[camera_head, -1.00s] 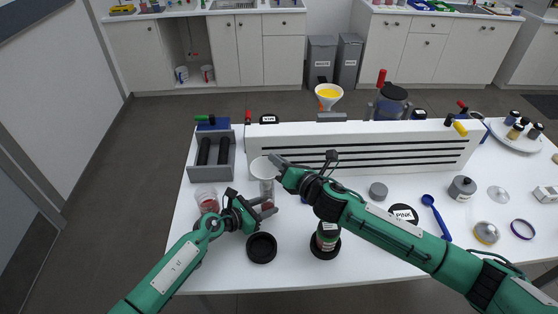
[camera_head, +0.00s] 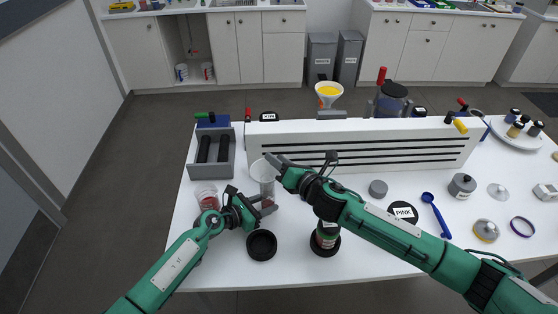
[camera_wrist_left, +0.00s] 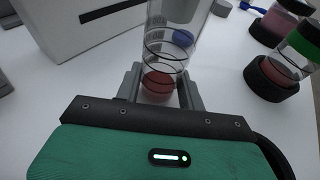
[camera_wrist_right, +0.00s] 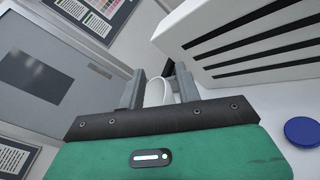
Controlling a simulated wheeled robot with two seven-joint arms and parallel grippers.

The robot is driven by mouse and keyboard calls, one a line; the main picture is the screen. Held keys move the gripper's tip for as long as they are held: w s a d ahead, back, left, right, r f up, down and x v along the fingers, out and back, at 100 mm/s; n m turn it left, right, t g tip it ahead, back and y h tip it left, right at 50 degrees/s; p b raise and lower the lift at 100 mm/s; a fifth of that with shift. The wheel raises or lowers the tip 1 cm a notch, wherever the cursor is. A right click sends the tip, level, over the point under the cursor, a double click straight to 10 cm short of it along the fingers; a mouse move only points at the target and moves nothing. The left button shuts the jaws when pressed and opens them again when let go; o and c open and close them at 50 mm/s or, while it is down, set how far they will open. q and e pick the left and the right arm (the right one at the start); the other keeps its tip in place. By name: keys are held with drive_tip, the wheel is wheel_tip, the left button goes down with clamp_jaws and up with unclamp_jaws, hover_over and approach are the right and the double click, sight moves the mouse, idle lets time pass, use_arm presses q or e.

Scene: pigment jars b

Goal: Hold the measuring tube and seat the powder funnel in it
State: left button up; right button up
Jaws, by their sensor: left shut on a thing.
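The clear measuring tube (camera_wrist_left: 165,40), with black rings and a reddish bottom, stands upright at the front left of the table. It also shows in the head view (camera_head: 267,196). My left gripper (camera_wrist_left: 160,85) is shut on its lower part. The pale powder funnel (camera_head: 262,169) is at the tube's top; how deep it sits cannot be told. My right gripper (camera_wrist_right: 160,85) is at the funnel's height, just right of it in the head view (camera_head: 274,162). Its fingers stand apart, with the funnel's white rim (camera_wrist_right: 156,92) showing between them.
A white slotted rack (camera_head: 400,150) stands close behind my right gripper. A grey tray (camera_head: 226,165) is at the left. A jar with red contents (camera_head: 207,197), a black ring (camera_head: 262,245) and a green-lidded jar (camera_head: 327,234) stand near the front.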

drive_tip(key=v, duration=1.2)
drive_tip(key=shift+r, duration=0.1)
idle(0.4)
use_arm(q)
drive_tip(key=o, duration=0.4)
drive_tip(key=shift+o, duration=0.2)
drive_tip(key=o, duration=0.5)
drive_tip(key=shift+c, duration=0.2)
drive_tip(key=o, duration=0.6)
drive_tip(key=shift+c, duration=0.2)
